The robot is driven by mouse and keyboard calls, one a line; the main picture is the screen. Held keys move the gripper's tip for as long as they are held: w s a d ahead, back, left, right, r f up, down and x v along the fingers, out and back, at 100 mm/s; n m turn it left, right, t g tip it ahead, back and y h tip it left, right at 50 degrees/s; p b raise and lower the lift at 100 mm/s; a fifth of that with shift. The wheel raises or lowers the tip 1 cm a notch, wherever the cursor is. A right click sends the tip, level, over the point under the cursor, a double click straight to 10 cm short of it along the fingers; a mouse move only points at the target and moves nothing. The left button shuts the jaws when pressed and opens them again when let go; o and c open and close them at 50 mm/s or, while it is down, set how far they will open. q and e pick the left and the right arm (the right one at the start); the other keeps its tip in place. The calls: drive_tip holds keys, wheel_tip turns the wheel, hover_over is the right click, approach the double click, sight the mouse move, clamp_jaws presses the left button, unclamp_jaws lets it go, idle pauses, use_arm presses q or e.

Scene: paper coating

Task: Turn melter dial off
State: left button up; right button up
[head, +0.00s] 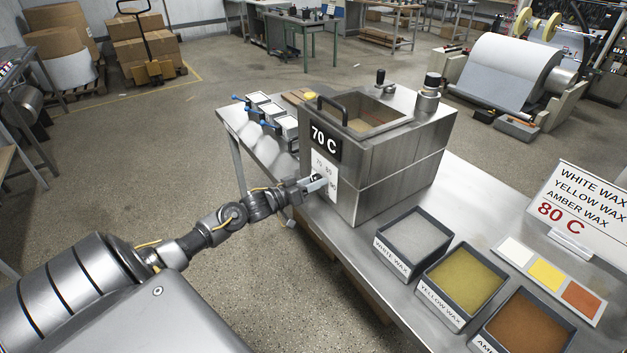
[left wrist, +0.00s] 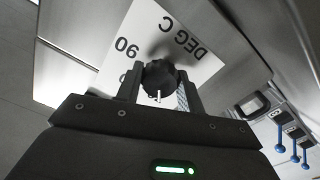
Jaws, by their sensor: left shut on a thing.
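The melter (head: 385,150) is a steel box on the table, with a black "70 C" sign (head: 325,138) on its front. A white dial plate (head: 325,170) with temperature numbers sits below the sign. My left gripper (head: 317,184) reaches the plate from the left and mostly hides the dial there. In the left wrist view, the black dial knob (left wrist: 161,80) with a pale pointer sits between the two fingers of my left gripper (left wrist: 160,92), which is shut on it. Behind it the plate (left wrist: 150,35) shows "90" and "DEG C". My right gripper is not in view.
Trays of white wax (head: 414,237), yellow wax (head: 462,280) and amber wax (head: 525,330) stand on the steel table to the right. A sign reading "80 C" (head: 580,205) stands behind them. Blue-handled valves (head: 265,122) line the table's left end.

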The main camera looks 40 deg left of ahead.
use_arm(q)
drive_tip(key=n+p, duration=0.6)
drive_tip(key=shift+r, duration=0.3)
drive_tip(key=n+p, duration=0.2)
drive_tip(key=n, duration=0.1)
drive_tip(key=shift+f+n+p, duration=0.1)
drive_tip(key=shift+n+p, duration=0.2)
drive_tip(key=shift+p, duration=0.05)
drive_tip(key=shift+f+n+p, duration=0.1)
drive_tip(key=shift+n+p, duration=0.25)
drive_tip(key=shift+n, duration=0.25)
drive_tip(key=o, duration=1)
